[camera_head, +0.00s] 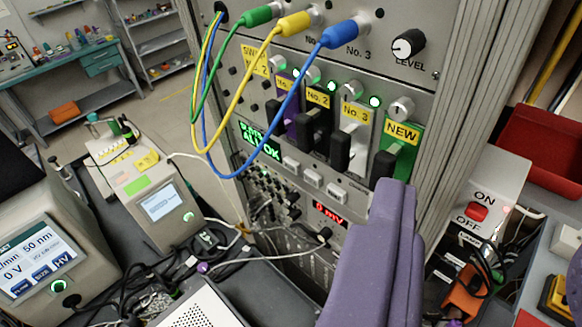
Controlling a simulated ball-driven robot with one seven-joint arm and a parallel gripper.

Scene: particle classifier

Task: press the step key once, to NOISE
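The rack panel (345,85) in the middle carries a row of small pale keys below a green-lit display (260,140). The keys are a left one (291,165), a middle one (312,177) and a right one (336,191). Their lettering is too small for me to tell which is the step key. The display's lower line seems to read "ALL OK"; I see no NOISE on it. My purple gripper (396,190) reaches up from the bottom, its fingers together with nothing visible between them. Its tips are right of the keys, in front of the panel's lower right part, which they hide.
Blue, yellow and green cables (287,105) loop in front of the panel's left side. Black levers (340,152) stick out above the keys, and a red "mV" readout (328,213) sits below. An ON/OFF switch box (483,205) stands right. Instruments and loose cables crowd the lower left.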

